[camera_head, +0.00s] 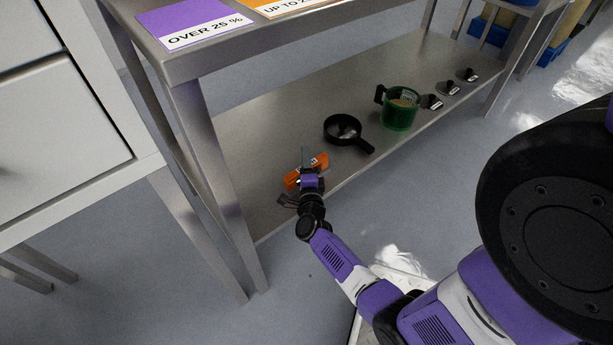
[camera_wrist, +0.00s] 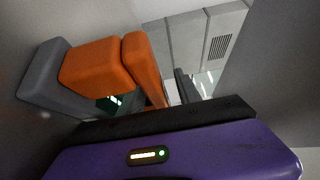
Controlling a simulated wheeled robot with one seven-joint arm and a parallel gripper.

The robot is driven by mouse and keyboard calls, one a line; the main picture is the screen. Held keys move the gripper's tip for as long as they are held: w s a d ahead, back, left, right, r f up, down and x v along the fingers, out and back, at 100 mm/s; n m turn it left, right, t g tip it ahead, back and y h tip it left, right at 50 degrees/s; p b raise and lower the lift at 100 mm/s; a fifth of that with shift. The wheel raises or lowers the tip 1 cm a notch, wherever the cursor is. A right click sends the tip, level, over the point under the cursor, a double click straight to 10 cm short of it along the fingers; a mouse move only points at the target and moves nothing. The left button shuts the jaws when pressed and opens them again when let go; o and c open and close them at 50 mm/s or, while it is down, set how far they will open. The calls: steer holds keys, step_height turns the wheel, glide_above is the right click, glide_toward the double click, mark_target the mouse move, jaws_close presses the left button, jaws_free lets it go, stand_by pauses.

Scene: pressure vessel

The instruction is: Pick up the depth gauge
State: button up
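The depth gauge appears to be the orange device (camera_head: 306,172) at the near left end of the lower metal shelf. In the wrist view its orange body (camera_wrist: 95,68) fills the upper left, with a grey block at its left end. My gripper (camera_head: 310,182) is right at the device in the head view and covers part of it. In the wrist view, a dark finger (camera_wrist: 183,88) shows just right of the orange part. The other finger is not clearly seen, so I cannot tell whether the gripper is around the device or touching it.
On the same shelf (camera_head: 260,125) to the right are a black round handled item (camera_head: 345,130), a green mug-like container (camera_head: 399,108) and several small dark items (camera_head: 450,88). The upper tabletop with a purple label (camera_head: 190,20) overhangs the shelf. A shelf leg (camera_head: 215,180) and white drawers (camera_head: 60,130) are left.

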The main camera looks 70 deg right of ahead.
jaws_close()
stand_by(0.4)
step_height(320, 180, up, 38)
steer(key=p, duration=3.1)
steer(key=shift+r, duration=0.2)
